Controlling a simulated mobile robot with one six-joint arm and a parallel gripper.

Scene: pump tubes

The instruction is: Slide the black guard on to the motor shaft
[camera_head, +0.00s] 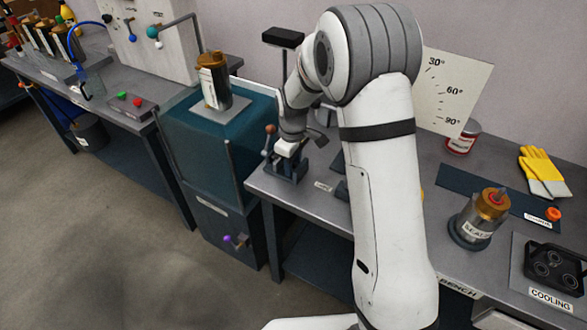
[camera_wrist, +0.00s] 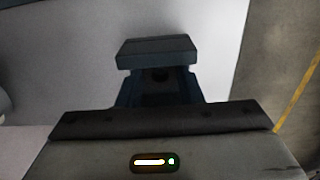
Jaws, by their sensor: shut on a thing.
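My gripper (camera_head: 288,150) is low over the left part of the bench, close to a dark upright fixture (camera_head: 284,172). In the wrist view a dark blue-black block (camera_wrist: 156,52) shows in front of the gripper housing, at the jaws. The gripper is shut on a dark thing; I cannot tell whether it is the black guard. The fingertips are hard to make out against it. I cannot pick out the motor shaft for certain. My arm covers the middle of the bench.
A teal cabinet (camera_head: 195,150) with a canister (camera_head: 213,82) stands left of the bench. On the right are a brass-topped metal cylinder (camera_head: 481,217), yellow gloves (camera_head: 541,170) and a black cooling unit (camera_head: 555,267).

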